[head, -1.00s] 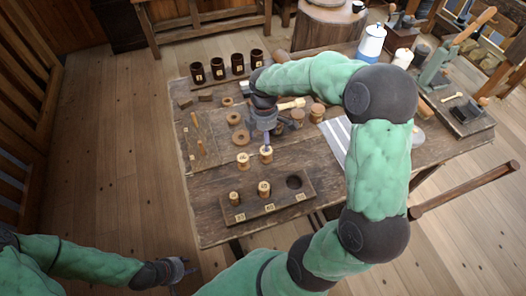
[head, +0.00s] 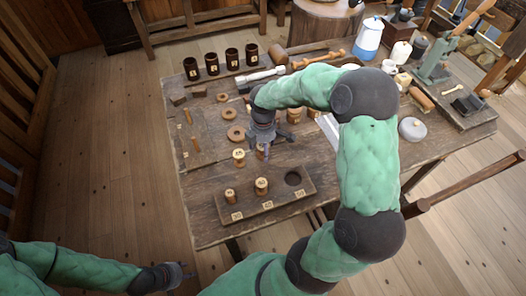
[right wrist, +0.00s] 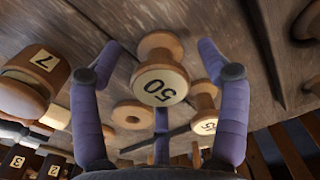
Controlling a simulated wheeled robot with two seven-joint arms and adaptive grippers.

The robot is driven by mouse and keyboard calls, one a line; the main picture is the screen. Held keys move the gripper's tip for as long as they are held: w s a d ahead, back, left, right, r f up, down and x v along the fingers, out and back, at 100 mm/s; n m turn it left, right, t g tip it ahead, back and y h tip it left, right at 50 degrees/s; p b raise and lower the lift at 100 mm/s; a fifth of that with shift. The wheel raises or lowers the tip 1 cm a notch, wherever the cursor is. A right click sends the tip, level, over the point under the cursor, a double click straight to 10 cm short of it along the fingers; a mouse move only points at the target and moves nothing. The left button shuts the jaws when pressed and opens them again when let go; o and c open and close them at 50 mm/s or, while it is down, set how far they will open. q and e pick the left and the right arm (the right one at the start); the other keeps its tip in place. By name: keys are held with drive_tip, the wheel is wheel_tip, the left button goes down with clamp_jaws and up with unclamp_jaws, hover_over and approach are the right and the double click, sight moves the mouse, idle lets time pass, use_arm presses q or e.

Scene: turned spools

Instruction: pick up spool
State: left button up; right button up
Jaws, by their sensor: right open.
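My right gripper (head: 263,142) is open just above a light wooden spool (head: 262,153), which it partly hides in the head view.
Wooden rings (head: 236,133) lie behind the spools, with thin pegs (head: 192,133) at left. Several dark numbered cups (head: 212,65) stand at the back left. My right arm covers much of the table's right side. The table's front left is bare.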

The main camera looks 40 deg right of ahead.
drive_tip(key=c, duration=1.2)
drive_tip(key=shift+c, duration=0.2)
drive_tip(key=shift+r, duration=0.15)
